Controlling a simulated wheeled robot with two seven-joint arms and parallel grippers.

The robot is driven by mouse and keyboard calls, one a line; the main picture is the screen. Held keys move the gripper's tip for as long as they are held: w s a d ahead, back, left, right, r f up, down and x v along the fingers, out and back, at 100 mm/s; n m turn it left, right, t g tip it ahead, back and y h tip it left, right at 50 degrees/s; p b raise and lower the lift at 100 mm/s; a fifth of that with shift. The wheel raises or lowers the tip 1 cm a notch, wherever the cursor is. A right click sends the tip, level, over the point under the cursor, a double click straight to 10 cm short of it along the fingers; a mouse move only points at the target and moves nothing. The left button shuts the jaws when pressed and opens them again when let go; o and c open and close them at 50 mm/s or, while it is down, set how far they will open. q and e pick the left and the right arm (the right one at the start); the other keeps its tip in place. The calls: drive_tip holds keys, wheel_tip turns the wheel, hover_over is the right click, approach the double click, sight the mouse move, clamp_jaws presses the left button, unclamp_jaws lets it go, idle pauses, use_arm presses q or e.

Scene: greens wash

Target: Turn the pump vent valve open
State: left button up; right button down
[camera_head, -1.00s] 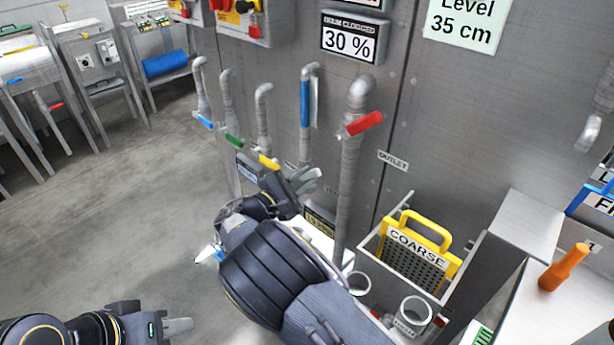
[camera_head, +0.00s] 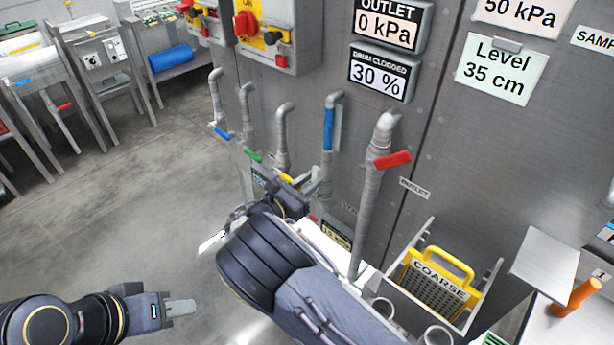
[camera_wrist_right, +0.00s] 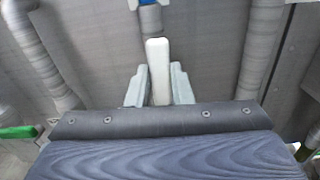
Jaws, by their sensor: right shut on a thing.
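A pale, whitish lever (camera_wrist_right: 158,72) stands upright between the two grey fingertips of my right gripper (camera_wrist_right: 159,88) in the right wrist view. The gripper is shut on it, below a pipe with a blue part above. In the head view my right gripper (camera_head: 304,190) is low among the pipes, beside a yellow handle (camera_head: 287,178), its fingertips mostly hidden. No readable label shows which lever is the pump vent valve. My left gripper (camera_head: 180,308) is over the floor at lower left, seen side-on, with nothing visible in it.
Neighbouring pipes carry blue (camera_head: 328,128), green (camera_head: 253,156) and red (camera_head: 393,160) handles close to my right arm. A yellow COARSE screen (camera_head: 437,277) sits in a metal holder at right. An orange handle (camera_head: 576,297) stands further right.

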use_arm(q)
drive_tip(key=shift+w+a+r, duration=0.3)
drive_tip(key=shift+r, duration=0.05)
use_arm(e)
drive_tip(key=shift+w+a+n, duration=0.2)
drive_tip(key=shift+a+n, duration=0.05)
drive_tip(key=shift+n, duration=0.15)
drive_tip(key=c, duration=1.3)
unclamp_jaws()
use_arm(q)
drive_tip(key=shift+f+b, duration=0.45)
drive_tip(key=shift+f, duration=0.2)
use_arm(e)
drive_tip(key=v, duration=0.7)
drive_tip(key=shift+s+a, duration=0.3)
drive_tip(key=shift+a, duration=0.05)
